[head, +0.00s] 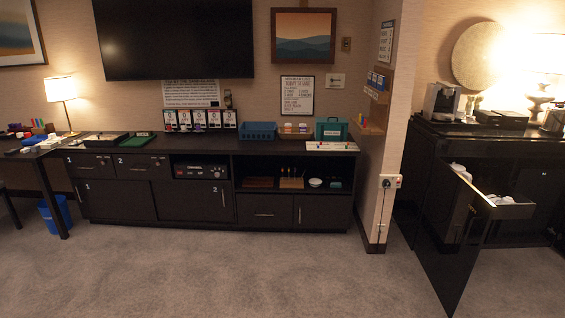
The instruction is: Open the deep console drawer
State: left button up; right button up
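The long dark console (210,145) stands against the back wall under the television. A deep drawer front (264,203) with a horizontal handle (264,214) sits low in its right half, below the open shelf. It looks shut, flush with the fronts beside it. Two shallower drawers, the left one (90,166) and the right one (143,168), sit at the top left and also look shut. Neither of my grippers is in view.
Carpet (200,270) lies clear in front of the console. At the right, a cabinet door (450,240) stands open into the room beside a pulled-out drawer (510,210). A wall end (375,225) separates the two units. A blue bin (55,213) stands at left.

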aim_at(275, 210)
jog(key=i, duration=2.5)
